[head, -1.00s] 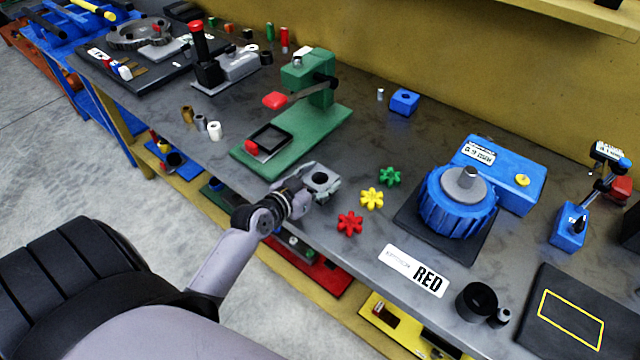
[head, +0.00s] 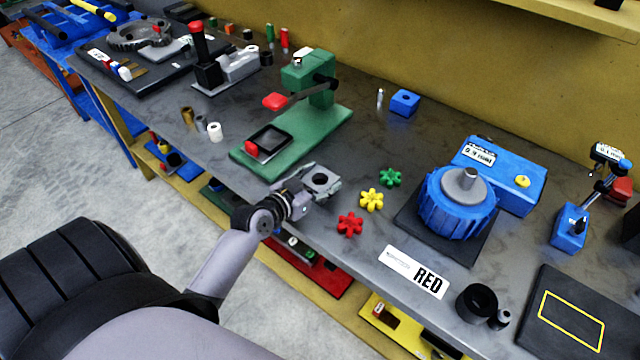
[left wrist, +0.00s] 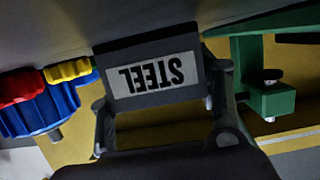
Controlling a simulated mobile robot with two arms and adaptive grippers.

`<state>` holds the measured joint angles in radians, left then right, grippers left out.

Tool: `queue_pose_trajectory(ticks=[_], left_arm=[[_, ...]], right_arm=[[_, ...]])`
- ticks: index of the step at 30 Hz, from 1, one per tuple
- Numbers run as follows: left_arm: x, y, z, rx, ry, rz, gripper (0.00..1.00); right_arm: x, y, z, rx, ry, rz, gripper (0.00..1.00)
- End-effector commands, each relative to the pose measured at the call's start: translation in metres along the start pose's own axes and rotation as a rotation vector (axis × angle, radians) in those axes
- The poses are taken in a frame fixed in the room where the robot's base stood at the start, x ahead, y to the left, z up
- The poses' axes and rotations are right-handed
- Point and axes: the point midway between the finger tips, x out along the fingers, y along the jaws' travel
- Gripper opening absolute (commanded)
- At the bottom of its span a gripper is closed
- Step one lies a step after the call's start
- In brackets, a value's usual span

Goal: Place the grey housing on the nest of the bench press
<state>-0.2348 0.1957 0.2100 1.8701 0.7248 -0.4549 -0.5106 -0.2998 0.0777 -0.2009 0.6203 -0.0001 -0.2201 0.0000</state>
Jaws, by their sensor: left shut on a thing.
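The grey housing (head: 321,181), a block with a round bore on top, is at the front edge of the bench in the head view. My left gripper (head: 312,188) is shut on it. In the left wrist view the housing (left wrist: 108,60) shows between the fingers, with a white STEEL label upside down. I cannot tell whether its underside touches the bench. The green bench press (head: 318,92) stands behind and to the left of it. Its nest (head: 268,140), a dark square frame, lies on the green base and looks empty. My right gripper is not in view.
Red (head: 350,223), yellow (head: 371,199) and green (head: 390,177) star-shaped pieces lie just right of the housing. The press's red-knobbed lever (head: 275,101) reaches out above the nest's far side. Small cylinders (head: 215,132) stand left of the press. A blue motor-like unit (head: 458,205) stands further right.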

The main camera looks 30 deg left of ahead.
Motion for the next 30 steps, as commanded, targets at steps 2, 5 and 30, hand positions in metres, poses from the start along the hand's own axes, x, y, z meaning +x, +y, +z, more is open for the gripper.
queue_pose_trajectory(ticks=[2, 5, 30], left_arm=[[0.000, -0.001, -0.004, 0.001, 0.008, -0.002, 0.00], [-0.001, -0.001, -0.006, 0.001, 0.009, -0.001, 0.00], [-0.048, 0.000, -0.159, 0.005, 0.013, -0.001, 0.00]], right_arm=[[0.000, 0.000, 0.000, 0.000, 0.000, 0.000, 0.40], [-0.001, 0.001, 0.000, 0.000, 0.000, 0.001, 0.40], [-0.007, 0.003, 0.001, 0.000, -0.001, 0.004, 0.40]])
